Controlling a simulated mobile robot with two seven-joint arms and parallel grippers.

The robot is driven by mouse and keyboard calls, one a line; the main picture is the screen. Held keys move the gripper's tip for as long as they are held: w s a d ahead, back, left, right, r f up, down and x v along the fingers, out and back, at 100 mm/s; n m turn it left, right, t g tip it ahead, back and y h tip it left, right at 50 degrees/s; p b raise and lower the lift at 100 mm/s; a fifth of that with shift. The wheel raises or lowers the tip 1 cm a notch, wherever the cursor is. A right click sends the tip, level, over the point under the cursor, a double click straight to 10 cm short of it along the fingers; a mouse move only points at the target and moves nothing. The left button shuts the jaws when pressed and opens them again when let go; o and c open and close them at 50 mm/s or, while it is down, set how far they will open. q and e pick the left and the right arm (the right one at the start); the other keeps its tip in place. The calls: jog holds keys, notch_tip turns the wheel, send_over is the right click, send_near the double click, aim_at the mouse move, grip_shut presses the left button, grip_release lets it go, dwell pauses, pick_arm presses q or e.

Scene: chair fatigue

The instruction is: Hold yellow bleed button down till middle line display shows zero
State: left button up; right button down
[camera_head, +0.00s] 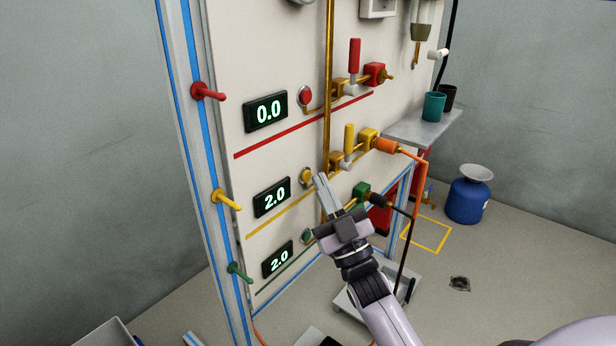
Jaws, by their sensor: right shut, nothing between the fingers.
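The yellow bleed button (306,176) is on the upright panel, on the middle line, right of the middle display (272,198), which reads 2.0. My right gripper (322,178) is shut and empty. Its fingertips are just right of the yellow button in the picture; I cannot tell whether they touch it. The top display (266,111) reads 0.0 and the bottom display (278,259) reads 2.0. My left gripper is not in view.
A red button (306,96) sits above and a green button (307,236) below. Valves with red (354,55) and yellow (349,138) handles stand out from the panel at right. A shelf (425,127) holds cups. A blue container (467,201) stands on the floor.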

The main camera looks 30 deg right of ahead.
jog(key=shift+w+a, duration=0.2)
jog(key=shift+w, duration=0.3)
dwell(0.7)
dwell(1.2)
dwell(0.4)
dwell(1.0)
dwell(0.8)
dwell(0.7)
jog(key=shift+s, duration=0.15)
jog(key=shift+s+d, duration=0.3)
jog(key=shift+s, duration=0.3)
